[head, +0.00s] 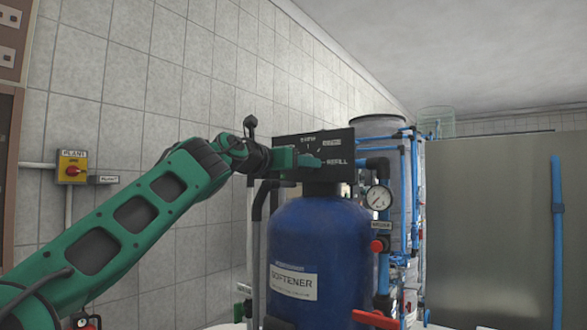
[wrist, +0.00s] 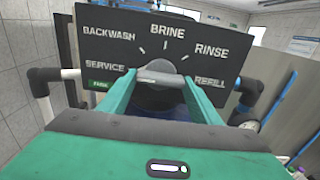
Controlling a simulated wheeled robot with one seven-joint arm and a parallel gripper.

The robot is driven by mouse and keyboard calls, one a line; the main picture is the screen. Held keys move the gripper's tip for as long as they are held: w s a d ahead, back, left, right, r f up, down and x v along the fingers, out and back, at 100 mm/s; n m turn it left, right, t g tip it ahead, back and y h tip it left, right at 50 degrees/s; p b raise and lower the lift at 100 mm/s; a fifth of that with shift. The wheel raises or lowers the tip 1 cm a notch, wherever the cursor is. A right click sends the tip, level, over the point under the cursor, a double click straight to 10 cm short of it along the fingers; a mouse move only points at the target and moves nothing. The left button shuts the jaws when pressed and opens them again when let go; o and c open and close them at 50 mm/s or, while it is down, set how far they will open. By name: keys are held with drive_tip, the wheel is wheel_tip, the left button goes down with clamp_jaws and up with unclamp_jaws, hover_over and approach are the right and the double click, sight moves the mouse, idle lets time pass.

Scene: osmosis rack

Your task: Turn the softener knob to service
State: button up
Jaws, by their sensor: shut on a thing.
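The softener knob (wrist: 160,79) is a grey bar handle on a dark round base, in the middle of a black dial plate (wrist: 105,50) in the wrist view. Its bar lies roughly level, with a pale mark towards its left, SERVICE side. The plate reads SERVICE, BACKWASH, BRINE, RINSE and REFILL. My gripper (wrist: 160,88) has its green fingers on both ends of the bar, shut on the knob. In the head view my gripper (head: 308,159) is at the plate (head: 345,145) and hides the knob. The plate is on top of the blue softener tank (head: 318,245).
A pressure gauge (head: 378,198) and blue pipes stand right of the tank. A red valve handle (head: 375,319) is low in front. A yellow PLANT switch (head: 72,162) is on the left tiled wall. A grey panel (head: 490,230) fills the right side.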

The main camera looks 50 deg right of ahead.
drive_tip(key=shift+w+f, duration=0.2)
drive_tip(key=shift+w, duration=0.05)
drive_tip(key=o, duration=1.1)
drive_tip(key=shift+a, duration=0.1)
drive_tip(key=a, duration=1)
drive_tip(key=shift+s+a, duration=0.35)
drive_tip(key=shift+s, duration=0.05)
